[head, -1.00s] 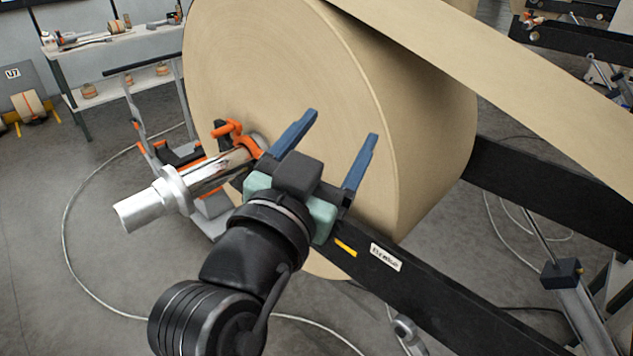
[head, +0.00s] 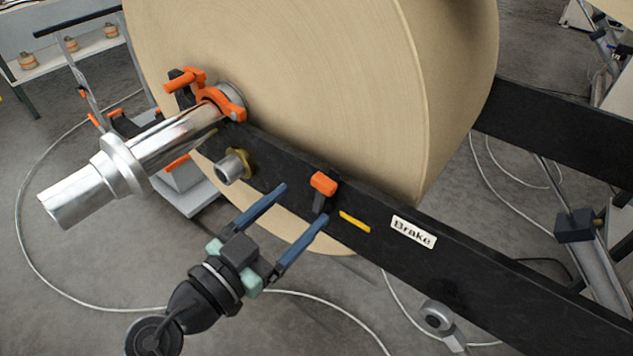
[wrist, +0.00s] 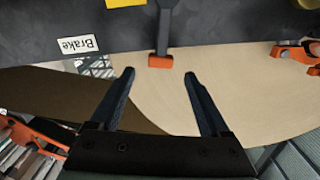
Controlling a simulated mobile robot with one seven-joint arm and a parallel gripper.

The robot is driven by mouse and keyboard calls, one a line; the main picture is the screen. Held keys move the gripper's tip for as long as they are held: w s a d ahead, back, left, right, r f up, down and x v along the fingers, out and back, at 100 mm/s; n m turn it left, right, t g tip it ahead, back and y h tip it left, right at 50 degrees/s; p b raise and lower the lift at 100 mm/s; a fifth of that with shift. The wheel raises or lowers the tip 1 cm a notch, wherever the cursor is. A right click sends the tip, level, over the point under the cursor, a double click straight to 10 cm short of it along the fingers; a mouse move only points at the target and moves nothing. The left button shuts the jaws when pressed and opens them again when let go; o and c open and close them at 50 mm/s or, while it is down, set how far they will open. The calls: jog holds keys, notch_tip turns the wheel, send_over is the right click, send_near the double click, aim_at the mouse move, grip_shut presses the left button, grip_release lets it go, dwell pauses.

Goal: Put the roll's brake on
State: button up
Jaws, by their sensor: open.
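The brake lever has an orange knob (head: 324,183) on a short dark arm, standing up at the black beam (head: 465,265). A yellow mark (head: 355,222) and a white "Brake" label (head: 413,232) are on the beam to its right. The big kraft paper roll (head: 290,90) is behind the beam. My gripper (head: 304,204) is open and empty, and its blue fingers point up toward the beam just below the lever. In the wrist view the orange knob (wrist: 160,62) lies ahead of the open fingers (wrist: 160,82), roughly between their lines. No contact shows.
A shiny shaft (head: 150,150) sticks out of the roll at left, with an orange clamp (head: 225,103) at the beam. A brass-coloured fitting with a grey stub (head: 232,167) lies left of the lever. Cables run over the floor below.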

aim_at(320, 187)
jog(key=x, duration=0.5)
jog(key=shift+w+d+p, duration=0.25)
jog(key=shift+w+p, duration=0.1)
jog(key=shift+p, duration=0.05)
grip_shut()
dwell(1.0)
